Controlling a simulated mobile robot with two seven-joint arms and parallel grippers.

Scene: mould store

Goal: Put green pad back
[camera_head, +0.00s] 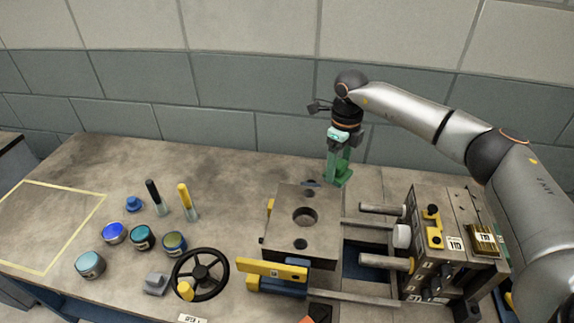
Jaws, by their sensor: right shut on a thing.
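My right gripper (341,150) comes in from the right on its arm and points down behind the mould block. It is shut on the green pad (342,174), which hangs below it near the back of the bench. I cannot tell whether the pad touches the bench top. The gripper's fingers are hard to tell apart from the green piece. My left gripper is not in view.
The mould block (283,230) with a round hole stands just in front, joined by rods to a second block (465,215). A black handwheel (201,274), several small pots and two markers are to the left. A yellow-outlined area (102,200) is clear.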

